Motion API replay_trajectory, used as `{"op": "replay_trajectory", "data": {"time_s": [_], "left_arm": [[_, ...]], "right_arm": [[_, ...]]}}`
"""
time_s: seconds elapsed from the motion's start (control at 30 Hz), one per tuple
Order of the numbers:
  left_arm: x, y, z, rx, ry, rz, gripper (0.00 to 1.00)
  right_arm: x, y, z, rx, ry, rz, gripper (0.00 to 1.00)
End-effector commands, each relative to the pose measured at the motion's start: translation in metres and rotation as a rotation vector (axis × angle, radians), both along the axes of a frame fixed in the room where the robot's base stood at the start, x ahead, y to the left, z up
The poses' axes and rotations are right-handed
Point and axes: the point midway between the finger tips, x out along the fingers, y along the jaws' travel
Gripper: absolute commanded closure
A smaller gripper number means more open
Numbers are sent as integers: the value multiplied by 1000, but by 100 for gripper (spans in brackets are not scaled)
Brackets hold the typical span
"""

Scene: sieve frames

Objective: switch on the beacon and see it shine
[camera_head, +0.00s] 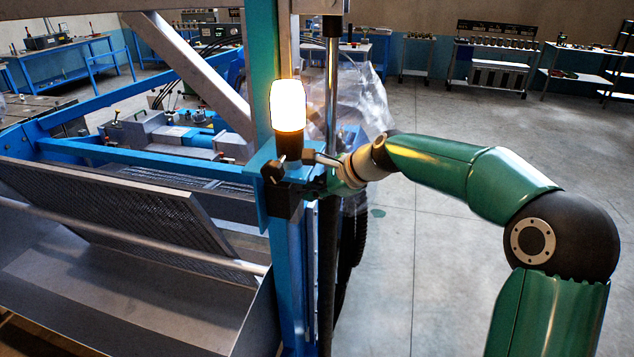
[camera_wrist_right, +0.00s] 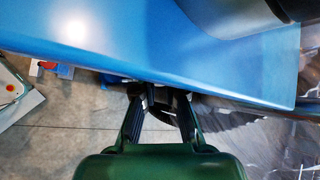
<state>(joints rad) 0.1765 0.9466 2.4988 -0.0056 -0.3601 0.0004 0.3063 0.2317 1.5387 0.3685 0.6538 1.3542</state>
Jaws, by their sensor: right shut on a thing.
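The beacon (camera_head: 287,105) stands upright on a black base on a blue bracket (camera_head: 296,176), and its lamp glows bright white-yellow. A bright reflection shows on the blue plate (camera_wrist_right: 140,32) in the right wrist view. A black box (camera_head: 281,202) sits under the bracket. My right gripper (camera_head: 312,187) is beside it, just under the bracket. In the right wrist view the gripper (camera_wrist_right: 159,112) is shut on a small dark part (camera_wrist_right: 157,96) below the blue plate. Its exact shape is hidden. My left gripper is not in view.
A blue post (camera_head: 262,60) rises behind the beacon, with a dark upright rod (camera_head: 331,100) and clear plastic sheet (camera_head: 365,105) to its right. A sloped mesh sieve (camera_head: 120,215) fills the left. Open floor (camera_head: 420,130) lies on the right.

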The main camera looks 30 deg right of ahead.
Motion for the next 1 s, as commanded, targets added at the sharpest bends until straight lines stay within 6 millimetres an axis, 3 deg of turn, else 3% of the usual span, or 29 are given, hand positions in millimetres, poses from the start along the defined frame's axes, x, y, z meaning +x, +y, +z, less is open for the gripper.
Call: {"op": "replay_trajectory", "data": {"time_s": [0.73, 0.77, 0.87, 0.9, 1.0], "left_arm": [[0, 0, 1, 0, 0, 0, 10], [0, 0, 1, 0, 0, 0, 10], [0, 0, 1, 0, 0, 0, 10], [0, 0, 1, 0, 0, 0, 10], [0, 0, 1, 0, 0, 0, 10]], "right_arm": [[2, 2, 5, -55, 64, 0, 100], [2, 2, 5, -55, 63, -1, 85], [2, 2, 4, -55, 64, -1, 68], [2, 2, 4, -55, 64, -1, 64], [2, 2, 4, -56, 66, -1, 64]]}}
